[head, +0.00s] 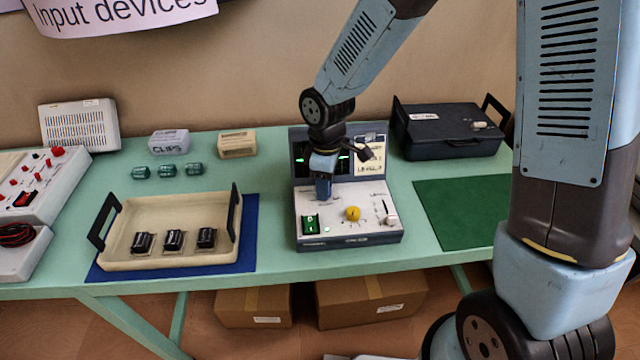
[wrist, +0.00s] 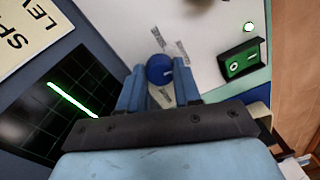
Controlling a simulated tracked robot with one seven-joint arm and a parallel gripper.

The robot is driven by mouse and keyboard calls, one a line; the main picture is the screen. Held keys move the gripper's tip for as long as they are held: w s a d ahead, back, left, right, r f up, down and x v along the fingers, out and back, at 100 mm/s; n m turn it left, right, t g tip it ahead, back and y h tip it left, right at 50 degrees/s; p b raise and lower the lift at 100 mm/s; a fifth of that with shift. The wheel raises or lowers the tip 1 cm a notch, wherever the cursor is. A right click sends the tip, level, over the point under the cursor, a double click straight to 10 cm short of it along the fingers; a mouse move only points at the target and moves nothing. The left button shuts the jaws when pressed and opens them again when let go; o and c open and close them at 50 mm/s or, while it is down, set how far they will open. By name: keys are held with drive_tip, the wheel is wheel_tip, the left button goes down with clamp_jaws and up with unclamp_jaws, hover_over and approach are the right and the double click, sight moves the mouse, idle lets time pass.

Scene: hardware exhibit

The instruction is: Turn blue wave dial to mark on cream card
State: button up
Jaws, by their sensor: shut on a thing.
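The blue wave dial (wrist: 159,66) is round with a pale pointer line, on the white panel in the wrist view. My gripper (wrist: 160,84) has one blue finger on each side of the dial and is shut on it. In the head view my gripper (head: 324,190) reaches down to the left part of the device (head: 352,240) and hides the dial. The cream card (head: 369,156) stands upright at the right of the device's dark screen. The card (wrist: 27,32) shows in part in the wrist view, its text cut off. A short green line lies on the screen (wrist: 50,118).
The device also has a yellow knob (head: 353,213), a green switch (head: 310,224) and a slider (head: 391,219). A tray (head: 130,212) with black parts stands left, a dark case (head: 446,130) behind right. The green mat (head: 465,215) is empty.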

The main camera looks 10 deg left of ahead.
drive_tip(key=shift+s+a+n, duration=0.1)
drive_tip(key=shift+s+n, duration=0.2)
drive_tip(key=shift+n, duration=0.4)
drive_tip(key=shift+f, duration=0.1)
drive_tip(key=o, duration=1)
drive_tip(key=shift+o, duration=0.2)
drive_tip(key=shift+w, duration=0.1)
drive_tip(key=shift+w+r, duration=0.1)
drive_tip(key=shift+r, duration=0.5)
drive_tip(key=shift+w+r, duration=0.15)
drive_tip(key=shift+r, duration=3.3)
